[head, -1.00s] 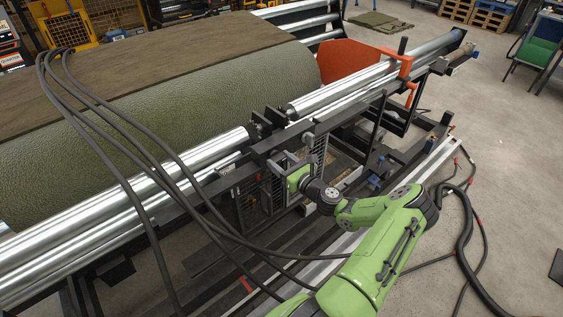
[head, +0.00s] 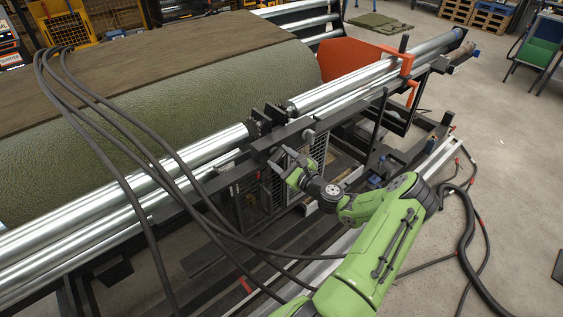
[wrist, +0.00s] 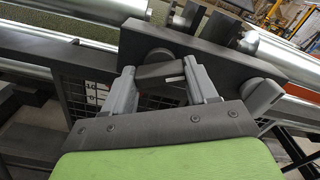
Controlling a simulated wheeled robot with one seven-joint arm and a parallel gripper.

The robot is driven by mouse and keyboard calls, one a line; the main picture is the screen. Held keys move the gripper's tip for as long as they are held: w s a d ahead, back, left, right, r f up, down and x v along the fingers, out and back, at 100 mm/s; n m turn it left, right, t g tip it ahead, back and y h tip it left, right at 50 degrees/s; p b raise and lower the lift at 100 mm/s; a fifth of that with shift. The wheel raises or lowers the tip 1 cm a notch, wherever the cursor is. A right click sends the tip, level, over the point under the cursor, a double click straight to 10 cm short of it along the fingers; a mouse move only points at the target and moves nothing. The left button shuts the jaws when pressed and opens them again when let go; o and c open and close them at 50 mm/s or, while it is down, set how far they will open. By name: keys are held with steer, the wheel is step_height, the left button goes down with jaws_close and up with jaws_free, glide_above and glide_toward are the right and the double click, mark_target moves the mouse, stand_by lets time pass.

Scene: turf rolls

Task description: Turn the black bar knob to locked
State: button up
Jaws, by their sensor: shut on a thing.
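The black bar knob (wrist: 160,73) sits on a dark plate of the machine frame in the wrist view, with a small white mark near its right end. It lies slightly tilted, right end higher. My gripper (wrist: 161,68) has one grey finger at each end of the bar and is shut on it. In the head view my gripper (head: 284,164) is at the front of the frame, below the rollers; the knob is too small and covered to make out there. I see no locked marking near the knob.
Black hoses (head: 150,150) drape over the turf roll (head: 200,110) and frame left of my arm. The floor at right is open.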

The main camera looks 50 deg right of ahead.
steer(key=shift+f+n+b, duration=0.15)
steer(key=shift+n+b, duration=4.95)
steer(key=shift+n, duration=1.2)
steer(key=o, duration=1.1)
steer(key=shift+c, duration=0.2)
steer(key=shift+s, duration=0.1)
steer(key=s+a, duration=0.1)
steer(key=s, duration=1.4)
steer(key=shift+s+a, duration=0.3)
steer(key=shift+a, duration=0.1)
